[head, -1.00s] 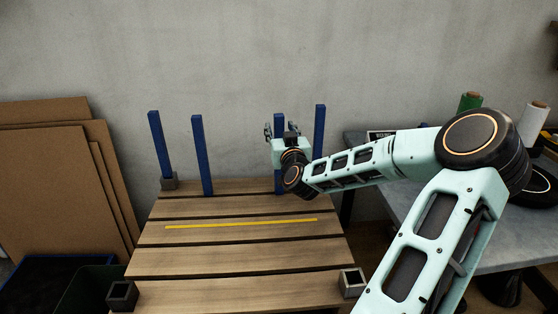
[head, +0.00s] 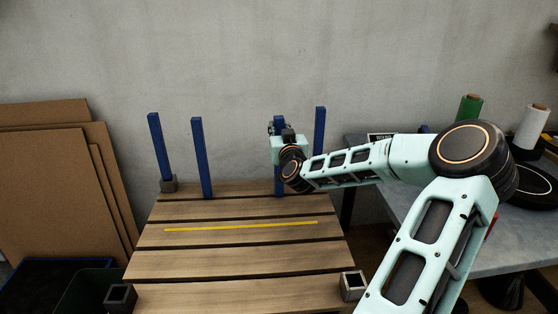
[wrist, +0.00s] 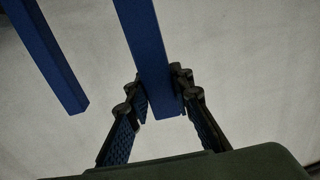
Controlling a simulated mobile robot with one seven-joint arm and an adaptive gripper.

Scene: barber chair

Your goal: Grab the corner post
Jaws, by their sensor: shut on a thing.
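Several blue posts rise at the back edge of a wooden slatted pallet. My gripper (head: 280,130) is shut on the upper part of one blue post (head: 279,187), second from the right, which stands upright. In the wrist view my gripper's fingers (wrist: 157,88) press both sides of this post (wrist: 146,45). A second post (wrist: 50,55) runs beside it, apart from the fingers. In the head view the far-left post (head: 159,145) stands in a dark corner socket (head: 169,185). Another post (head: 202,157) and the far-right post (head: 319,135) are free of my gripper. My arm hides the far-right post's base.
The pallet (head: 235,260) has a yellow strip (head: 240,226) and empty front sockets at left (head: 121,296) and right (head: 352,284). A grey table (head: 510,243) with spools stands at right. Brown boards (head: 50,185) lean at left. A concrete wall is behind.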

